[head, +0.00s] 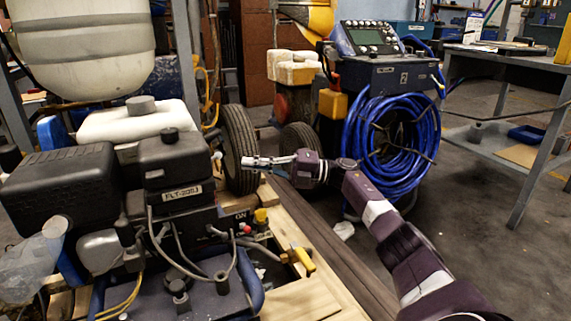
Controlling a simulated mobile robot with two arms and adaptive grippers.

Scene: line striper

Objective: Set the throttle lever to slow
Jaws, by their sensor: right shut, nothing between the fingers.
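The line striper's engine (172,172) is on the left in the head view, with a black housing and a plate of lettering. A small pale knob (217,156) shows at the right side of the engine, close to the tyre; it may be the throttle lever's end, but I cannot tell its setting. My right gripper (247,161) comes in from the right with its fingers pointing left. It is shut and empty, in front of the tyre in the picture and apart from the knob, to its right. My left gripper is not in view.
A black tyre (238,140) stands behind my right gripper. Below are a red knob (247,228), a yellow-handled valve (303,259) and wooden boards (300,302). A second machine with a coiled blue hose (385,150) stands behind; a workbench (505,62) is at the right.

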